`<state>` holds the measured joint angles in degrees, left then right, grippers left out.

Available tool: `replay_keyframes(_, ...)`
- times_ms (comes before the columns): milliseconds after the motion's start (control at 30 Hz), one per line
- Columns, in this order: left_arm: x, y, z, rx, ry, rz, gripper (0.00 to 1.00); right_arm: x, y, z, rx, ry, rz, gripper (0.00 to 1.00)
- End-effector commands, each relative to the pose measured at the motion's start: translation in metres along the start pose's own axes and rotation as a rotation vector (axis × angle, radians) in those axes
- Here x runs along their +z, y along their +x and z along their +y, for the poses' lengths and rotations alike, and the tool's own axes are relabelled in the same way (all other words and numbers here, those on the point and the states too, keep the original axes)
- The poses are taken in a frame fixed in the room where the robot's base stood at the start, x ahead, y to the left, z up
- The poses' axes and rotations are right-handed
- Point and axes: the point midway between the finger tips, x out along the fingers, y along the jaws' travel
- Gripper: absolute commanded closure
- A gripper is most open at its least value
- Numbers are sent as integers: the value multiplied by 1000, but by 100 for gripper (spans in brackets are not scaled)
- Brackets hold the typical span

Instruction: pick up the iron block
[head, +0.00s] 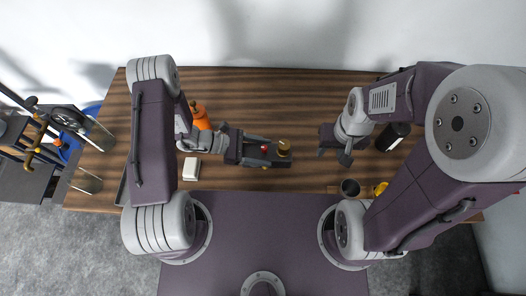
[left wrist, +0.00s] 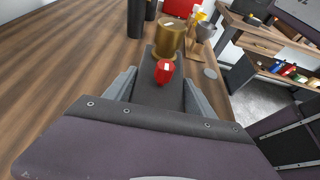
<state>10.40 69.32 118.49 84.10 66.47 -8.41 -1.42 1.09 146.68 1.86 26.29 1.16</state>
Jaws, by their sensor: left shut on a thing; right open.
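The iron block (left wrist: 155,93) is a long dark grey block. A red knob (left wrist: 165,71) and a brass cylinder (left wrist: 169,38) stand on or just beyond its far end. In the head view the knob (head: 264,148) and cylinder (head: 284,148) show at the middle of the table. My left gripper (head: 262,153) is shut on the block, with one grey finger on each side of it in the left wrist view (left wrist: 160,92). I cannot tell whether the block is clear of the table. My right gripper (head: 336,153) is open and empty, to the right of the cylinder.
An orange bottle (head: 200,116) and a white block (head: 190,168) are left on the wooden table (head: 290,90). A black cylinder (head: 392,136) stands right, and a dark cup (head: 350,187) near the front edge. The table's back middle is clear.

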Motion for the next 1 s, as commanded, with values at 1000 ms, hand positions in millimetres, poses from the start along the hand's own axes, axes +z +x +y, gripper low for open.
replay_keyframes(1000, 111, 77, -28, 1, 2, -5, 100, -5, -48, -1, 0, 0, 0, 59)
